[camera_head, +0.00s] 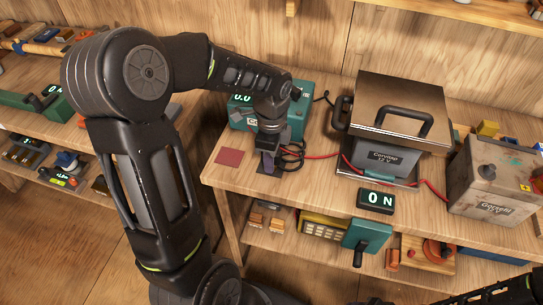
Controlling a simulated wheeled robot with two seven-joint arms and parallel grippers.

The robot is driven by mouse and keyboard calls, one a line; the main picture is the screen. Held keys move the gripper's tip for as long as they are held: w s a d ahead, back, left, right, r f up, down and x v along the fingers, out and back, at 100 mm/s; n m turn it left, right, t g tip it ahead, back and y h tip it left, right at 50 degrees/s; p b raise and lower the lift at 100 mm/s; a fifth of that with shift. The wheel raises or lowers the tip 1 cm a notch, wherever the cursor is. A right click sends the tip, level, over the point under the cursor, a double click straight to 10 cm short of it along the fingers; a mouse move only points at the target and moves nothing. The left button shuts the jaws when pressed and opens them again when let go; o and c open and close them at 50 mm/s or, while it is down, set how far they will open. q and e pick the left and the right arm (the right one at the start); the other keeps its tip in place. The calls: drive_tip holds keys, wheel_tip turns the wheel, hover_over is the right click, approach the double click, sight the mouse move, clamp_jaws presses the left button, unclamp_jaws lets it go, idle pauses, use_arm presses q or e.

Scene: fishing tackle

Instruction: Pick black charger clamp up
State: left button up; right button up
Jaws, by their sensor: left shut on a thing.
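My left gripper (267,167) reaches down to the table top, in front of the green charger box (240,117). It is shut on the black charger clamp, which is mostly hidden by the fingers and hard to make out. Black cable loops (292,155) lie just right of the fingers. A red cable (322,156) runs from there to the right, past the metal-lidded box. Part of my right arm shows at the bottom right corner; its gripper is out of view.
A metal-lidded box (398,95) with black handles stands right of the gripper. A grey battery (490,180) stands at the far right. An "ON" display (376,201) sits at the front edge. A dark red square (229,157) lies left of the gripper. The lower shelf holds several tools.

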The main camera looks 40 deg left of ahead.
use_arm(q)
clamp_jaws()
drive_tip(key=shift+r, duration=0.1)
wheel_tip(320, 180, up, 10)
drive_tip(key=shift+f, duration=0.1)
idle(0.4)
idle(0.5)
